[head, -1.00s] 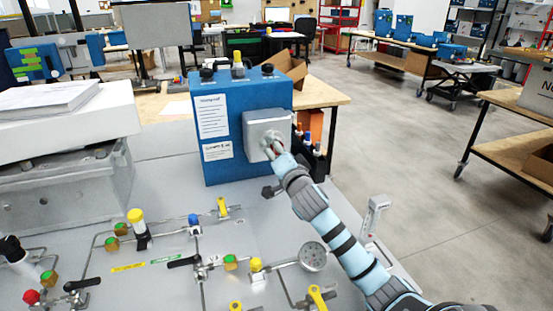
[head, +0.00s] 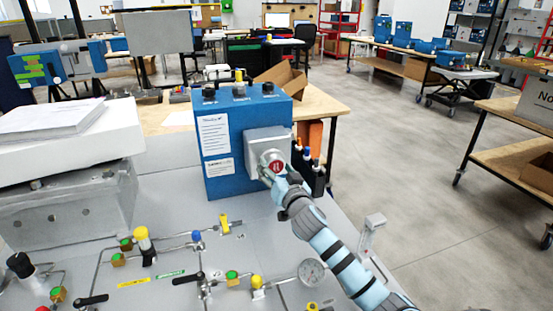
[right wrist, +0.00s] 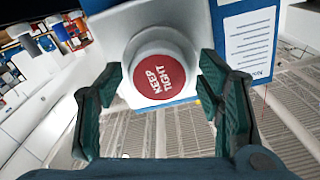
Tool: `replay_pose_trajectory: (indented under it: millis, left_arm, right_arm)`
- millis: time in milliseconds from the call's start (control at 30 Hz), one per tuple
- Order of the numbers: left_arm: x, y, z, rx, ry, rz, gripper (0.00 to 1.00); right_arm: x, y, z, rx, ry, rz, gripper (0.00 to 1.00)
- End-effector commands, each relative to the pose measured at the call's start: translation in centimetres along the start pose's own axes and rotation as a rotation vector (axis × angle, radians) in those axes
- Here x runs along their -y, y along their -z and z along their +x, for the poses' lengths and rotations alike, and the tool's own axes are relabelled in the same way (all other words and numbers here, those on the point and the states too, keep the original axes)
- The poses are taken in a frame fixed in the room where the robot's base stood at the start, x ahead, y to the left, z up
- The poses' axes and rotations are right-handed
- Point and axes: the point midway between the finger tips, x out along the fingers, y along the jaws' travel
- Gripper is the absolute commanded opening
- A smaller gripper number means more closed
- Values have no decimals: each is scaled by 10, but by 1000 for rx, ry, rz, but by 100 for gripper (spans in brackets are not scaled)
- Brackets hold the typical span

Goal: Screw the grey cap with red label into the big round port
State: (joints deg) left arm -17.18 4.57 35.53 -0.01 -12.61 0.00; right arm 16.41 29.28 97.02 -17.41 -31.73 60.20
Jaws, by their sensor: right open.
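The blue analyser box (head: 242,140) stands on the grey panel, with a light grey square housing (head: 258,140) on its right side. The round grey cap with red label (head: 273,163) sits at the front of this housing, where the big round port is. In the right wrist view the cap's label (right wrist: 160,77) reads KEEP TIGHT and is turned sideways. The cap hides the port, and I cannot tell how deep it sits. My right gripper (head: 270,179) is open just in front of and below the cap. Its fingers stand apart on both sides, with nothing between them. My left gripper is not in view.
Dark bottles (head: 309,170) stand right of the analyser. Pipes, valves and a round gauge (head: 311,272) cover the panel in front. A white block with papers (head: 56,108) is at the left. A wooden table (head: 322,101) with a cardboard box stands behind.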

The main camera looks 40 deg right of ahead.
Motion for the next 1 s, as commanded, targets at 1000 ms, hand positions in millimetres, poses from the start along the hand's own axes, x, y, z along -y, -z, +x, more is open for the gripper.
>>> replay_pose_trajectory:
  millis: [1000]
  left_arm:
    - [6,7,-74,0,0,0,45]
  right_arm:
    - [-2,-1,0,-1,0,-1409,24]
